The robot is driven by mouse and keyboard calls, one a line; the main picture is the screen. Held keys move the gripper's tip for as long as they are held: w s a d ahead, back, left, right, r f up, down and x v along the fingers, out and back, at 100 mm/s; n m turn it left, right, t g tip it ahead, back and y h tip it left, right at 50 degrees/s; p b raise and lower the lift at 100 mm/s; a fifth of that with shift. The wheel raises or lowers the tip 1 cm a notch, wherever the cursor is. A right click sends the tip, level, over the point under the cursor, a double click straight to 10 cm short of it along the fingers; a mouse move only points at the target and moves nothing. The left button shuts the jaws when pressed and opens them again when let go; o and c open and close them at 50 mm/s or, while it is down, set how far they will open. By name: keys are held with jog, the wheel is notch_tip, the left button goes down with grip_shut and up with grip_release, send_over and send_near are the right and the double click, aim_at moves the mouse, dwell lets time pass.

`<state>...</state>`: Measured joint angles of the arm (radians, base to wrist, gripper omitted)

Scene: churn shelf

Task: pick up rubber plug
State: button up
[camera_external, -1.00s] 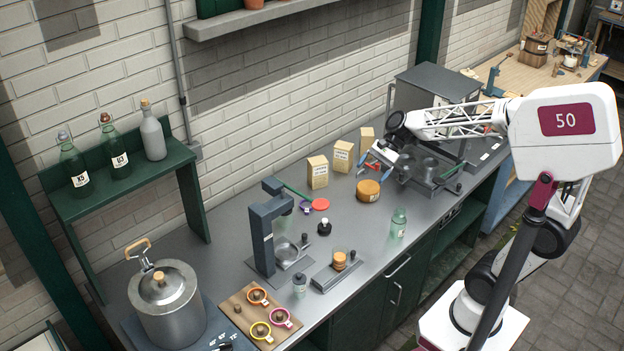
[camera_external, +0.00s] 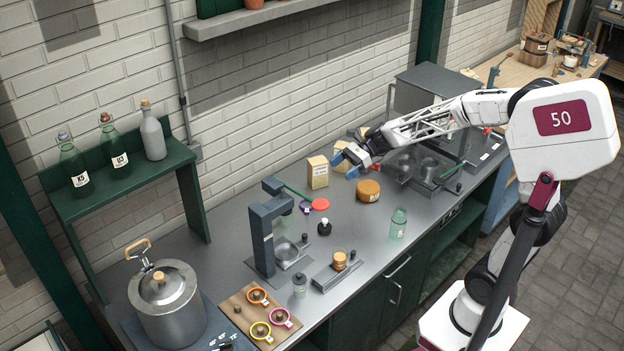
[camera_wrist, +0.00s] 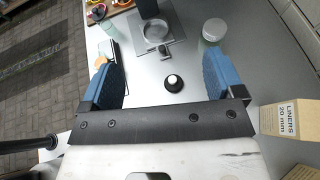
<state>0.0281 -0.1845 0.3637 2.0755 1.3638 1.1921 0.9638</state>
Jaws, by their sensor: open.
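A small black piece with a pale round top, which I take for the rubber plug (camera_external: 324,227), stands on the grey counter, right of the dark press stand. In the wrist view the same plug (camera_wrist: 173,83) lies ahead of my palm, a little right of the middle between the fingers. My gripper (camera_external: 346,165) is above the back of the counter, up and to the right of the plug and apart from it. Its blue fingers (camera_wrist: 156,60) are spread wide with nothing between them.
A liners carton (camera_external: 317,171) is near my gripper. Bare counter lies directly around the plug.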

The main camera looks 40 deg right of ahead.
send_near(325, 224)
jog(key=shift+w+a+f, duration=0.3)
jog(key=shift+f, duration=0.2)
jog(key=shift+w+a+f, duration=0.3)
jog(key=shift+f, duration=0.25)
jog(key=shift+a, duration=0.1)
jog(key=shift+x, duration=1.2)
jog(key=shift+x, duration=2.6)
jog(key=shift+w, duration=0.1)
jog(key=c, duration=1)
